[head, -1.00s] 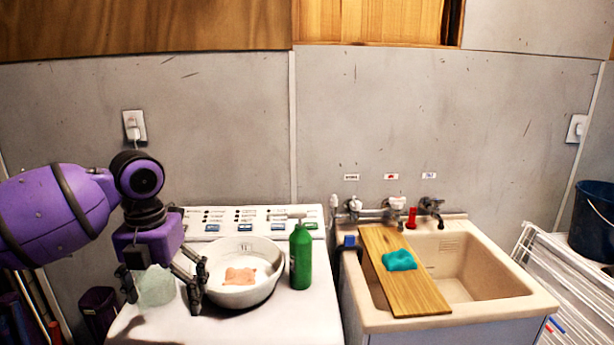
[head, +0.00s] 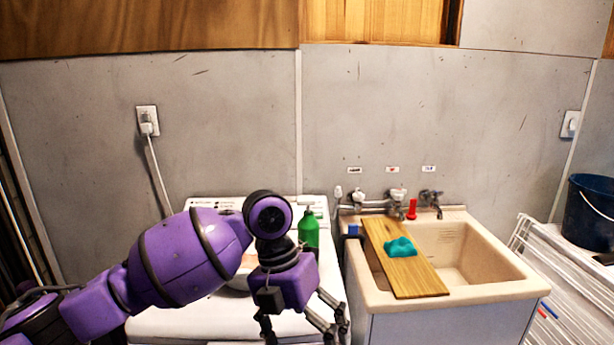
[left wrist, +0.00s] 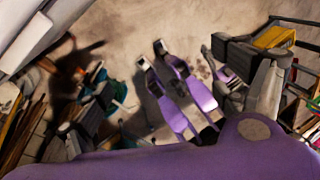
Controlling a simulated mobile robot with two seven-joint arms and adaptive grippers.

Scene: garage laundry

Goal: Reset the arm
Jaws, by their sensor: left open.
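My left arm reaches in from the left across the front of the white washing machine (head: 170,328). My left gripper (head: 305,332) is open, with its fingers pointing down near the machine's front right corner. I see nothing between the fingers in the head view, though their lower ends are close to the picture's bottom edge. The left wrist view is tilted and cluttered, showing dark finger parts, purple parts and floor. My right gripper is not in view.
The green bottle (head: 309,232) stands behind my gripper. My arm hides most of the white bowl and the clear cup's earlier place. On the right, a wooden board (head: 415,278) bearing a teal cloth (head: 399,247) lies across the sink (head: 510,290).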

